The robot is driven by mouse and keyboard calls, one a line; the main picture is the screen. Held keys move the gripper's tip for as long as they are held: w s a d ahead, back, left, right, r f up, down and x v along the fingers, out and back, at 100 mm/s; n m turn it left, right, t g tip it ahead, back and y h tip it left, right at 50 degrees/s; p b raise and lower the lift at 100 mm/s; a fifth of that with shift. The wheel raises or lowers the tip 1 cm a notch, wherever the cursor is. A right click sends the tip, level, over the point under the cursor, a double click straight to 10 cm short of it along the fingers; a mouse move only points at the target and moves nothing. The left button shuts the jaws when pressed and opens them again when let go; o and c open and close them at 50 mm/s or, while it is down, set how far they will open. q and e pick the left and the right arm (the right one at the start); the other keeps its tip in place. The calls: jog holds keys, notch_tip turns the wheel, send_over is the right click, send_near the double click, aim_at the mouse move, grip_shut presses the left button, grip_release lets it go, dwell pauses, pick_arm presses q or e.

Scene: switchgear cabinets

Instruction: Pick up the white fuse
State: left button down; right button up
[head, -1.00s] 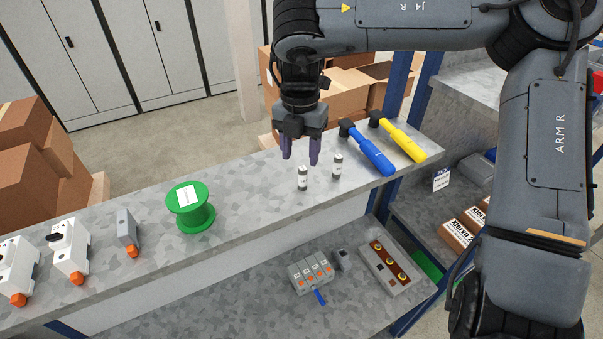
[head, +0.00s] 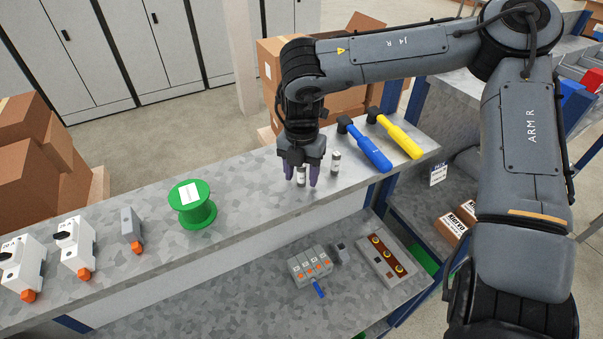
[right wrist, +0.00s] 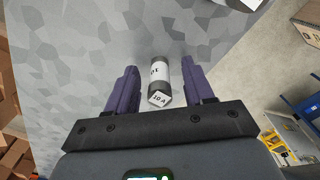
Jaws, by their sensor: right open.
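A white fuse with dark ends (head: 301,176) stands upright on the grey speckled shelf top (head: 250,211). My left gripper is not in view.
A green spool (head: 192,205) and several breaker-like devices (head: 77,246) stand to the left. Blue (head: 366,148) and yellow (head: 398,137) handled tools lie just right of the fuses. The shelf's front edge is close by.

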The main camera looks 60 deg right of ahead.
jog(key=shift+c, duration=0.4)
jog(key=c, duration=0.7)
grip_shut()
notch_tip(320, 180, up, 9)
jog(key=shift+f+b, duration=0.15)
jog(key=shift+b, duration=0.65)
jog(key=shift+r, duration=0.7)
jog(key=shift+f, duration=0.1)
